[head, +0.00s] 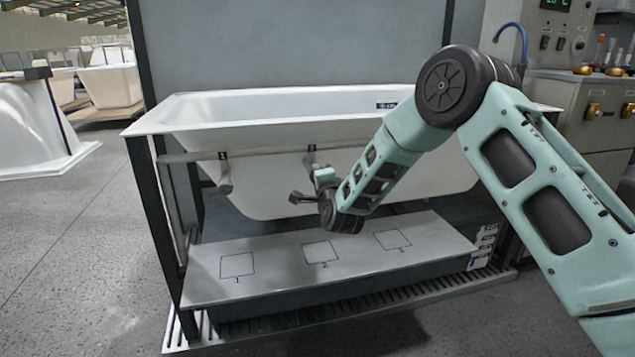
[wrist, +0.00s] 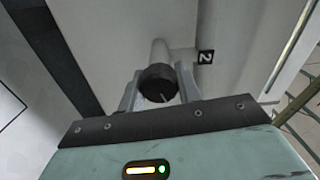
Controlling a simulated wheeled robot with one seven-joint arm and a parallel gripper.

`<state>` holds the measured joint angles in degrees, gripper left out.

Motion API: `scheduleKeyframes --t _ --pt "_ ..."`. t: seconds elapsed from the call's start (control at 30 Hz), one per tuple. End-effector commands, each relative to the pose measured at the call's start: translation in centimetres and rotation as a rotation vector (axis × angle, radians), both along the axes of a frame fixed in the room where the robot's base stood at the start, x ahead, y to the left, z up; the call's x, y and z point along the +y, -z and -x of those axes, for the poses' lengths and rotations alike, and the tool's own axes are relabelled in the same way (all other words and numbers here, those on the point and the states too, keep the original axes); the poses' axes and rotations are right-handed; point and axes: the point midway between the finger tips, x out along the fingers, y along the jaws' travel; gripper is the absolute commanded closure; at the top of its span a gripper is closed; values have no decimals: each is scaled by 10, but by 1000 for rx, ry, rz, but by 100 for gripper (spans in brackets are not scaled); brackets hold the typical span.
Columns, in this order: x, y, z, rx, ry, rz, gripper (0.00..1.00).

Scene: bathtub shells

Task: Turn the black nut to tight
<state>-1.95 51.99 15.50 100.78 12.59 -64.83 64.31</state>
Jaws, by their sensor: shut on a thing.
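The black nut (wrist: 158,84) is a dark round cap with a thin pale mark on its face, at the end of a pale pipe (wrist: 160,50) in the wrist view. A "2" label (wrist: 205,57) is beside the pipe. My gripper (wrist: 160,88) is shut on the nut, with one grey finger on each side of it. The nut cannot be made out there, and the gripper and arm cover that area.
The white bathtub shell (head: 240,108) rests in a dark frame. A rail (head: 260,153) crosses its front, and another pipe end (head: 224,186) hangs under label 1 on the left. A grey shelf (head: 210,285) with numbered squares lies below.

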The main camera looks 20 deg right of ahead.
Motion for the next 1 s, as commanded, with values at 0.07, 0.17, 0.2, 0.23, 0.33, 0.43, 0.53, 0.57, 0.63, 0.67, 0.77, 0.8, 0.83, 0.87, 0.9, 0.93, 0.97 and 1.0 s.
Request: scheduleKeyframes --t 0.07,0.17,0.2,0.23,0.33,0.43,0.53,0.57,0.63,0.67,0.77,0.8,0.83,0.87,0.9,0.93,0.97,1.0 --pt "-1 3 0 2 0 -67 89" --pt "-1 3 0 2 0 -146 89" --pt "-1 3 0 2 0 -173 89" --pt "-1 3 0 3 1 -193 89" --pt "0 3 0 3 0 -252 89" --pt "0 3 0 3 1 -299 89" --pt "0 2 1 3 -1 -334 89" --pt "0 2 1 3 -1 -342 89" --pt "0 2 1 3 0 -356 89" --pt "0 2 1 3 0 -362 89" --pt "0 2 1 3 -1 -373 89" --pt "0 2 1 3 -1 -376 89" --pt "0 2 1 3 -1 -377 89" --pt "0 2 1 4 -1 -378 89" --pt "0 2 1 4 -1 -378 89" --pt "1 2 1 4 -1 -378 89" --pt "1 2 1 4 -1 -378 89" --pt "1 2 1 4 -1 -378 89"
